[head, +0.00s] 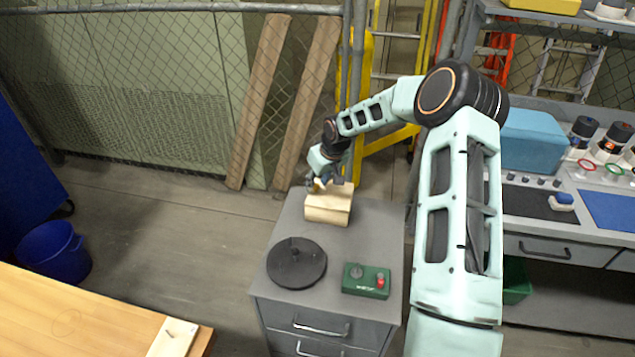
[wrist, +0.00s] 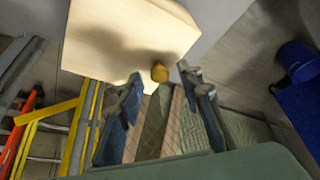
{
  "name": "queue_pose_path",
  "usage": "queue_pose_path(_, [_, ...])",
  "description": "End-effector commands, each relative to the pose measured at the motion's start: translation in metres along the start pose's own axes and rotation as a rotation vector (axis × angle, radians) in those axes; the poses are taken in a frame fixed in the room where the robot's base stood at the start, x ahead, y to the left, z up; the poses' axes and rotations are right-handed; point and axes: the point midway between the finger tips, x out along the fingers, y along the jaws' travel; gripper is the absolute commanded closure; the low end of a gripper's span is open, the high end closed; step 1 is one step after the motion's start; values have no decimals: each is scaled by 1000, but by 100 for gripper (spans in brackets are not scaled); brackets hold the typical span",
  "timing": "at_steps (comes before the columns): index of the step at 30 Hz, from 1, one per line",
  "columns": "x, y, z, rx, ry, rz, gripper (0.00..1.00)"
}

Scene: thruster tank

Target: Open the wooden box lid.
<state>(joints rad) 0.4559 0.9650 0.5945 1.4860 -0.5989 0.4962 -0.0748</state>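The wooden box (head: 328,208) is pale and sits at the back of a grey drawer cabinet's top in the head view. Its lid looks shut there. In the wrist view a pale wooden face of the box (wrist: 120,35) fills the upper part, with a small brass-yellow knob (wrist: 160,72) near its lower edge. My gripper (head: 323,184) is at the top of the box in the head view. In the wrist view my gripper (wrist: 160,77) is open, its two fingertips apart on either side of the knob. I cannot tell whether either finger touches it.
A black round disc (head: 296,263) and a green control box with a red button (head: 366,281) are on the cabinet top (head: 330,245) in front of the box. A chain-link fence with leaning planks (head: 258,100) stands behind. A workbench is at right, a blue bucket (head: 62,252) at left.

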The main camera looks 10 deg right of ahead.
Motion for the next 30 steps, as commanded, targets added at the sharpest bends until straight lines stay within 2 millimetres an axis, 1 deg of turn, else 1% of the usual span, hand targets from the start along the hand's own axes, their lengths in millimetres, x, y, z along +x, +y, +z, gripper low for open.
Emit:
queue_pose_path(1, [0, 0, 0, 0, 0, 0, 66])
queue_pose_path(2, [0, 0, 0, 0, 0, 0, 68])
queue_pose_path(9, [0, 0, 0, 0, 0, 0, 95])
queue_pose_path(11, [0, 0, 0, 0, 0, 0, 100])
queue_pose_path(19, [0, 0, 0, 1, -1, 0, 100])
queue_pose_path(22, [-2, 5, 4, 3, -1, 1, 100])
queue_pose_path(26, [-10, 26, 22, 6, -3, 2, 100])
queue_pose_path(30, [-21, 53, 48, 8, -3, 1, 100])
